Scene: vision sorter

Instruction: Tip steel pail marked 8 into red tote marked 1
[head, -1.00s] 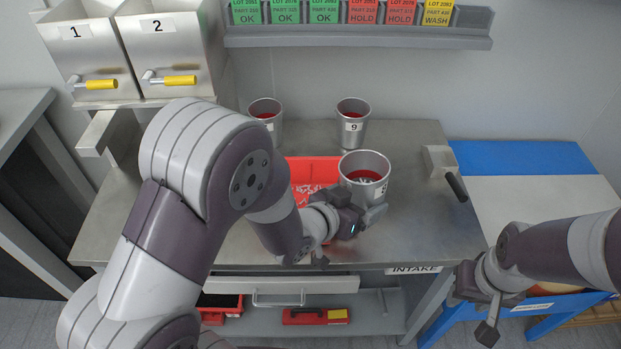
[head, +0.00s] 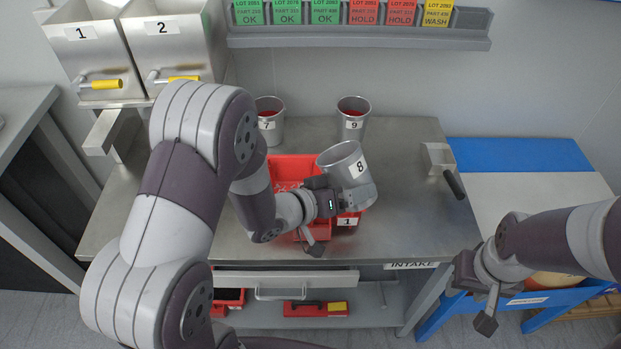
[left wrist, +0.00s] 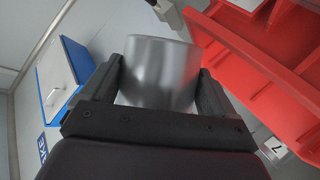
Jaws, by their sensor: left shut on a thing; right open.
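The steel pail marked 8 (head: 343,163) is tilted above the red tote marked 1, with its open end up and to the left. My left gripper (head: 345,198) is shut on it; the left wrist view shows the pail (left wrist: 160,75) between both fingers (left wrist: 158,95). The red tote (head: 290,164) stands on the steel bench, with its 1 label showing under the gripper. White pieces show in the tote; its middle is hidden by my left arm. The pail's inside is mostly hidden. My right gripper (head: 490,305) is open and empty at the lower right.
Pails marked 7 (head: 271,127) and 9 (head: 352,125) stand upright at the back of the bench (head: 420,220). A scoop (head: 440,165) lies at the bench's right side. Bins marked 1 and 2 (head: 165,50) hang at the upper left. The bench's right front is clear.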

